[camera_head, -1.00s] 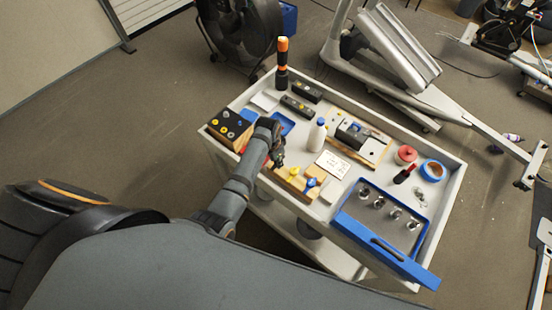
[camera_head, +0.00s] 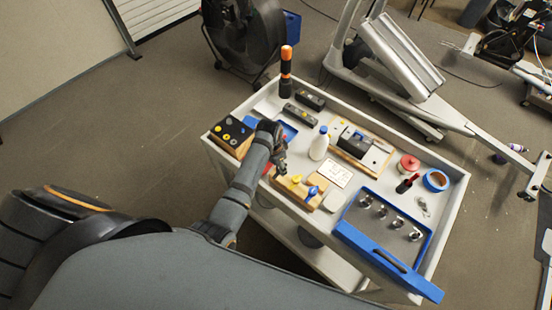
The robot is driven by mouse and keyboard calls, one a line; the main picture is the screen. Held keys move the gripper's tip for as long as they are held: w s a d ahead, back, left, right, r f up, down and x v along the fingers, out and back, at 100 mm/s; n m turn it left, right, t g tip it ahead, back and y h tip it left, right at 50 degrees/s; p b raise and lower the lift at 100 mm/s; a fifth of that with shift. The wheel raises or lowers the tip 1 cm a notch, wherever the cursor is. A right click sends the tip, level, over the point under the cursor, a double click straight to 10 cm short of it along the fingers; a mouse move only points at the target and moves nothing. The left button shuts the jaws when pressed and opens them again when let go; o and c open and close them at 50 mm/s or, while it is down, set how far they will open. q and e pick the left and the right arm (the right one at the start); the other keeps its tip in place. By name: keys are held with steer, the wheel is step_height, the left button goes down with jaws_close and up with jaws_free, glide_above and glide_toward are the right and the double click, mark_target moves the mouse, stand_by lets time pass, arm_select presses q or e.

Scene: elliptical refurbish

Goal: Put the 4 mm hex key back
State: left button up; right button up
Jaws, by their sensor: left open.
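My left gripper (camera_head: 281,162) is open, seen small and from behind over the left part of the cart, just above a wooden block (camera_head: 297,190). Items with yellow (camera_head: 296,180) and blue (camera_head: 312,191) tops stand at this block. A dark-topped wooden block (camera_head: 230,135) with several coloured dots sits at the cart's left corner, left of the gripper. I cannot make out the 4 mm hex key; it is too small or hidden by my arm. No object shows between the fingers. My right gripper is out of view.
The grey cart (camera_head: 456,205) has a raised rim. On it are a white bottle (camera_head: 319,145), an upright orange-and-black flashlight (camera_head: 286,72), a white card (camera_head: 334,169), blue tape (camera_head: 435,180) and a blue-edged tray (camera_head: 388,262) of metal parts. Exercise equipment (camera_head: 400,60) stands behind.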

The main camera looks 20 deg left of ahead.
arm_select(q)
step_height(320, 180, up, 9)
steer(key=s, duration=0.1)
steer(key=shift+a, duration=0.35)
steer(key=shift+s, duration=0.15)
